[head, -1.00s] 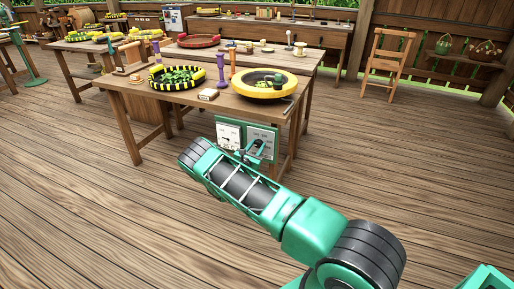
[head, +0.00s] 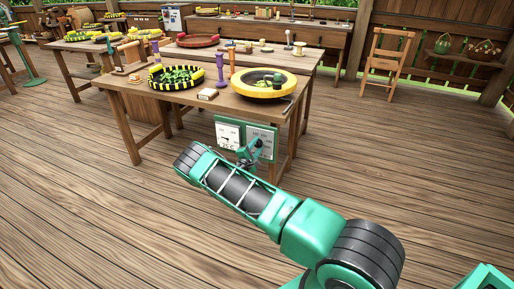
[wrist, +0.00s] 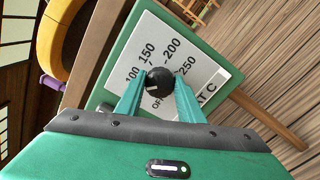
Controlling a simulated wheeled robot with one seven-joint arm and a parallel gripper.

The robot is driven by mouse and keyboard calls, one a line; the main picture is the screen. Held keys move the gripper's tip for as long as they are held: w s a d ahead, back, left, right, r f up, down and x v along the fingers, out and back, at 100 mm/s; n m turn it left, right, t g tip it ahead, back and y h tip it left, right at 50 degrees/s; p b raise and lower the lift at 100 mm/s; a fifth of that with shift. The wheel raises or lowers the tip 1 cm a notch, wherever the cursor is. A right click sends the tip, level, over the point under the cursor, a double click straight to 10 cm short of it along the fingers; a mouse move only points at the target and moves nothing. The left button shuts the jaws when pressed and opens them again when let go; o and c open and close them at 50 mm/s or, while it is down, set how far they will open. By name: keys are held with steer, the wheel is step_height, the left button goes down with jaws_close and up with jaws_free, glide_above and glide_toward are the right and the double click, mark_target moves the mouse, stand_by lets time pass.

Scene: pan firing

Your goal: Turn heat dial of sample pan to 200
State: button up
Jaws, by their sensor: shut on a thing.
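The heat dial is a round black knob (wrist: 160,81) on a white plate (wrist: 205,52) with a green frame, marked OFF, 100, 150, 200 and 250. A short pale mark shows on the knob's lower left, on the OFF side. My gripper (wrist: 159,84) is shut on the knob, one green finger at each side. In the head view my gripper (head: 249,153) is at the front of the control box (head: 229,132) under the table, and my arm hides part of it. The yellow-rimmed pan (head: 246,88) sits on the table above; its rim (wrist: 50,40) shows in the wrist view.
The wooden table (head: 190,103) also holds a yellow-and-black tray (head: 155,84) of green pieces and a purple stand (head: 220,70). A table leg (head: 292,135) stands right of the box. The plank floor (head: 400,150) to the right is clear.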

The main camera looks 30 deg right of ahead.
steer(key=m, duration=0.3)
steer(key=shift+w+a+f+m, duration=0.1)
steer(key=shift+a+f+m, duration=0.15)
steer(key=shift+m, duration=0.15)
steer(key=m, duration=0.3)
steer(key=shift+f+m, duration=0.1)
steer(key=shift+m, duration=0.2)
steer(key=m, duration=0.6)
steer(key=shift+f, duration=0.15)
steer(key=m, duration=0.5)
steer(key=shift+a+m, duration=0.1)
steer(key=shift+m, duration=0.3)
steer(key=shift+o, duration=0.2)
steer(key=shift+w+a+m, duration=0.1)
steer(key=shift+w+m, duration=0.05)
steer(key=shift+m, duration=2.15)
steer(key=shift+c, duration=0.2)
steer(key=o, duration=1.1)
steer(key=shift+w, duration=0.1)
steer(key=shift+c, duration=0.2)
